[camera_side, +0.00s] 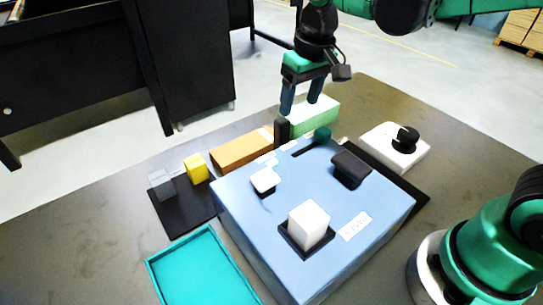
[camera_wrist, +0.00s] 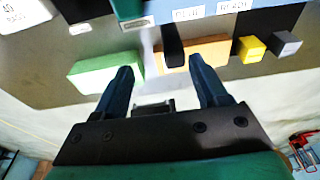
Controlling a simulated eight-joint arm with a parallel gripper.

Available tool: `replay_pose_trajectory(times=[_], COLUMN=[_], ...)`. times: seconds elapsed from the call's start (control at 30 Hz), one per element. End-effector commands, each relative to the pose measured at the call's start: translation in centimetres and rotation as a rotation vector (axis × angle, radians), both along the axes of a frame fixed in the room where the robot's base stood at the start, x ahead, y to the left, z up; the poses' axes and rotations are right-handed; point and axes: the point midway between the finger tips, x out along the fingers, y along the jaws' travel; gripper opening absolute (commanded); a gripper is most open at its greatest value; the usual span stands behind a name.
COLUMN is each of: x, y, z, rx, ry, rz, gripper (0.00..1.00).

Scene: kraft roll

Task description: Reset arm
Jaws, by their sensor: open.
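My gripper (camera_side: 301,107) hangs above the far edge of the table, fingers down, open and empty. In the wrist view my gripper (camera_wrist: 160,78) shows two dark blue fingers spread apart with nothing between them. A pale green block (camera_side: 318,115) lies just beyond the blue box, near the fingertips in the picture; it also shows in the wrist view (camera_wrist: 105,73). Whether a finger touches it is not clear, but the fingers look higher. An orange-brown block (camera_side: 243,150) lies to its left, with a dark upright piece (camera_side: 281,132) between them.
A blue box (camera_side: 327,215) carries a white cube (camera_side: 308,224) in a black socket, a black knob (camera_side: 351,168) and a white piece (camera_side: 265,181). A yellow block (camera_side: 195,168), a grey block (camera_side: 161,184), a teal tray (camera_side: 190,243) and a white box with black knob (camera_side: 394,150) stand around it.

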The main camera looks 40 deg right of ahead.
Motion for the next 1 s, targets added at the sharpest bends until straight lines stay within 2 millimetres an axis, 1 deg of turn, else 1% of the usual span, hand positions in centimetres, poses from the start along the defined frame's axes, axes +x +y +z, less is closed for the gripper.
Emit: replay_pose_trajectory(times=[0.03, 0.2, 0.3, 0.4, 0.6, 1.0], x=[-1.1, -4.2, -5.6, -6.6, -7.4, -7.4], y=[-0.6, -2.0, -2.6, -3.0, -3.4, -3.4], z=[0.4, 0.8, 0.4, -0.1, -0.6, -0.6], rx=[0.003, 0.003, -0.002, -0.009, -0.016, -0.016], ry=[-0.049, -0.227, -0.318, -0.388, -0.453, -0.456], rz=[-0.003, -0.004, -0.006, -0.005, -0.005, -0.005], gripper=[0.66, 0.66, 0.66, 0.66, 0.66, 0.66])
